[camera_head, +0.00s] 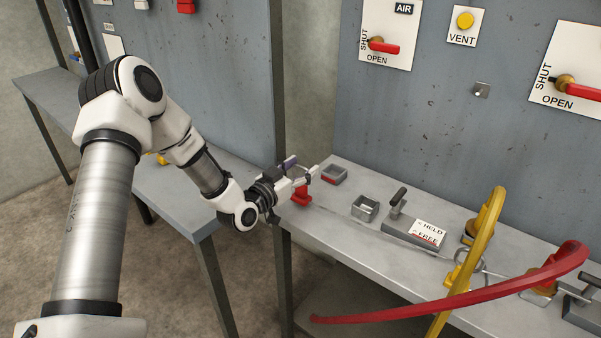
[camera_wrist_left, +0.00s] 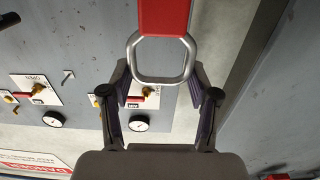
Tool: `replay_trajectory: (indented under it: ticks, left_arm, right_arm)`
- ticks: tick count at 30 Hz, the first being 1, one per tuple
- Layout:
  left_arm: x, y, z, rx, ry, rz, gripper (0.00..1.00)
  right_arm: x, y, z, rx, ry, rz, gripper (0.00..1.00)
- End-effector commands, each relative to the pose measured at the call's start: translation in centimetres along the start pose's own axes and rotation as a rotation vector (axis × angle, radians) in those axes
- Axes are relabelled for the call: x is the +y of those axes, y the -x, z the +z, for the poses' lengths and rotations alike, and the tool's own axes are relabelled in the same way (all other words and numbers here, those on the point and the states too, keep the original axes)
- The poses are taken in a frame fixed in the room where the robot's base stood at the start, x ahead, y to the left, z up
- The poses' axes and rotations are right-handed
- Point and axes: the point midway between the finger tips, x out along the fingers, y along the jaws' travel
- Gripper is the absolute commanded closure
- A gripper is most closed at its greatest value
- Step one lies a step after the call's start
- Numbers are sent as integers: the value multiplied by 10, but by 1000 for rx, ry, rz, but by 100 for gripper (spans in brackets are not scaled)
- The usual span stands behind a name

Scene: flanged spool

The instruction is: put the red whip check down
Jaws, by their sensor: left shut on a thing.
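The red whip check (camera_head: 301,196) hangs at my left gripper (camera_head: 303,176), over the left end of the right-hand bench. My left gripper is shut on it. In the left wrist view its red part (camera_wrist_left: 165,15) and steel loop (camera_wrist_left: 161,62) show at the fingers of my left gripper (camera_wrist_left: 161,92). A thin grey line runs from near the red part across the bench toward a ring (camera_head: 469,260) by the hoses. I cannot tell whether the red part touches the bench. My right gripper is not in view.
Two small open metal trays (camera_head: 365,208) (camera_head: 334,175) sit on the bench (camera_head: 345,235). A block with a black lever and HELD/FREE label (camera_head: 427,233) stands right of them. Red (camera_head: 450,300) and yellow (camera_head: 487,225) hoses cross the right side. A wall panel (camera_head: 430,110) rises behind.

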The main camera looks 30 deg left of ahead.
Motion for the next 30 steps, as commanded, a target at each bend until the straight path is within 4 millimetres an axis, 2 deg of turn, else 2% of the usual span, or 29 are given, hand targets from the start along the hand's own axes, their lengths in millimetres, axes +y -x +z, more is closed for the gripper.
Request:
replay_trajectory:
  ticks: [1, 3, 13, 14, 15, 16, 27, 30]
  left_arm:
    - [0, 0, 11, -4, -2, 1, 85]
    - [0, 0, 17, -1, -2, 1, 85]
    - [1, 0, 21, 1, 0, 0, 85]
    - [1, 0, 21, 1, 0, 0, 36]
    - [1, 0, 20, 1, 0, 0, 22]
    - [1, 0, 20, 1, 0, 0, 14]
    - [1, 0, 15, 1, 0, 0, 14]
    - [0, 11, 17, -1, 4, -2, 14]
  right_arm:
    - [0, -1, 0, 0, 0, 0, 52]
    - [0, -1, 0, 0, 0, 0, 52]
    - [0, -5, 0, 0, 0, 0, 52]
    - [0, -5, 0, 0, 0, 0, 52]
    - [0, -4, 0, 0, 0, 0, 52]
    - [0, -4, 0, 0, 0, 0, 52]
    - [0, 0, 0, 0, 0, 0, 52]
    - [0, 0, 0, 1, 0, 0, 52]
